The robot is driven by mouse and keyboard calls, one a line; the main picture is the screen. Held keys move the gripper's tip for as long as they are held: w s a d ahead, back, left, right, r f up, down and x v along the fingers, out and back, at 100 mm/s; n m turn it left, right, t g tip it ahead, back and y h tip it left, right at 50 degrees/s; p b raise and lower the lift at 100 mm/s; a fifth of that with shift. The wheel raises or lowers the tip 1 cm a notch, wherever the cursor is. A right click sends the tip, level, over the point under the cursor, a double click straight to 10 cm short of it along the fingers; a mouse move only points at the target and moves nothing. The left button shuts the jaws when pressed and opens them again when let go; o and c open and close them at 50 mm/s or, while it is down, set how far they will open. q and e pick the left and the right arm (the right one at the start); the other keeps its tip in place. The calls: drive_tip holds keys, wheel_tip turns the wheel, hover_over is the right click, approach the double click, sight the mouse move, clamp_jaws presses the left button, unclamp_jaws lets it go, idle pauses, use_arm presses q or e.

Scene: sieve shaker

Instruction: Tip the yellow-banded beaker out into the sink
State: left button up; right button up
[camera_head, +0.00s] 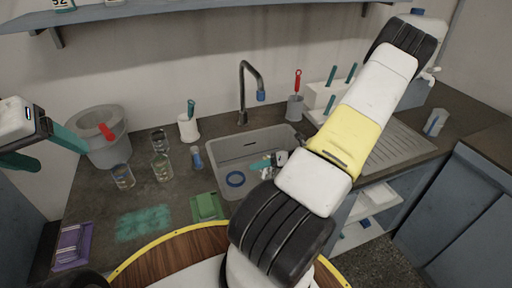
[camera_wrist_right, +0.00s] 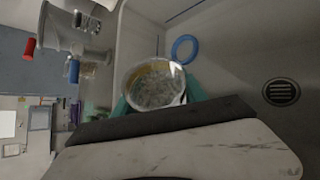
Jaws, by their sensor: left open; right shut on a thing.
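The beaker with a yellow band (camera_wrist_right: 155,85) is between the teal fingers of my right gripper (camera_wrist_right: 157,106) in the right wrist view. Its round mouth faces the camera, and greyish, speckled contents show inside. My right gripper (camera_head: 264,164) is shut on it, over the sink (camera_head: 225,147) in the head view, where my arm and wrist hide most of the beaker. I cannot tell its exact tilt. My left gripper (camera_head: 45,150) is open and empty at the far left, with its teal fingers apart.
A blue ring (camera_head: 235,178) lies in the sink, and a drain (camera_wrist_right: 281,92) shows in the wrist view. The black faucet (camera_head: 244,92) stands behind the basin. Several glass beakers (camera_head: 162,167) stand left of it, near a grey bucket (camera_head: 108,150). A green tray (camera_head: 207,207) sits at the front.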

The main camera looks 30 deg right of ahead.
drive_tip(key=shift+f+m+g+y+p, duration=0.5)
drive_tip(key=shift+f+m+y+p, duration=0.15)
drive_tip(key=shift+p, duration=0.6)
idle(0.3)
drive_tip(key=shift+a+r+m+g+y+p, duration=0.1)
drive_tip(key=shift+r+m+g+y+p, duration=0.7)
drive_tip(key=shift+p, duration=1.25)
idle(0.6)
drive_tip(key=shift+w+d+r+m+y, duration=0.35)
drive_tip(key=shift+d+m+y, duration=0.2)
drive_tip(key=shift+y, duration=0.2)
idle(0.5)
drive_tip(key=shift+r+m+g+y, duration=0.35)
drive_tip(key=shift+m+y, duration=0.15)
drive_tip(key=shift+m, duration=0.1)
idle(1.0)
drive_tip(key=shift+s+a+f+n+h, duration=0.15)
drive_tip(key=shift+f+n+h, duration=0.2)
drive_tip(key=shift+n+h, duration=0.25)
drive_tip(key=shift+s+a+f+n+t+h, duration=0.25)
drive_tip(key=shift+a+n+t+h, duration=0.2)
drive_tip(key=shift+t, duration=0.1)
drive_tip(key=shift+w+f, duration=0.1)
drive_tip(key=shift+f, duration=0.05)
